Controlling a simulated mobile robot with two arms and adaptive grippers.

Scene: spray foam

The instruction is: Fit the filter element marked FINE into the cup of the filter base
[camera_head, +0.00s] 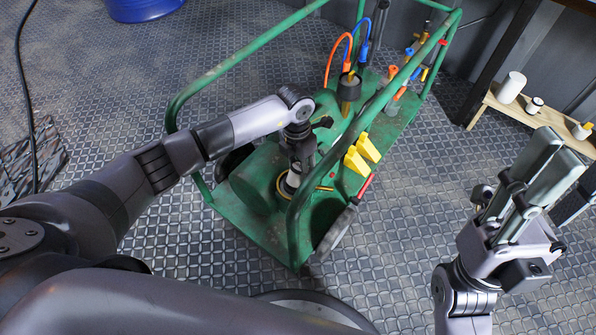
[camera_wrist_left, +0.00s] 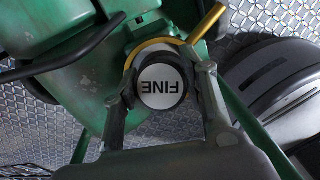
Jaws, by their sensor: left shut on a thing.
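The filter element marked FINE (camera_wrist_left: 162,88) has a white round end with a dark rim in the left wrist view, its lettering upside down. My left gripper (camera_head: 293,172) is shut on it, one finger on each side. In the head view a white part of the element (camera_head: 293,181) shows under the gripper. The filter base's brass-coloured cup rim (camera_wrist_left: 150,46) shows behind the element, partly covered by it. The element is over or at this cup; I cannot tell whether its lower end is inside. My right gripper (camera_head: 548,168) is raised at the right, fingers together, apart from the cart.
The green cart (camera_head: 272,238) has tall tube rails (camera_head: 245,68) close to my left arm. Yellow clips (camera_head: 362,152), a black-and-brass fitting (camera_head: 349,88) and orange and blue hoses stand on it. A wooden shelf (camera_head: 540,118) is at the right. Open floor lies left of the cart.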

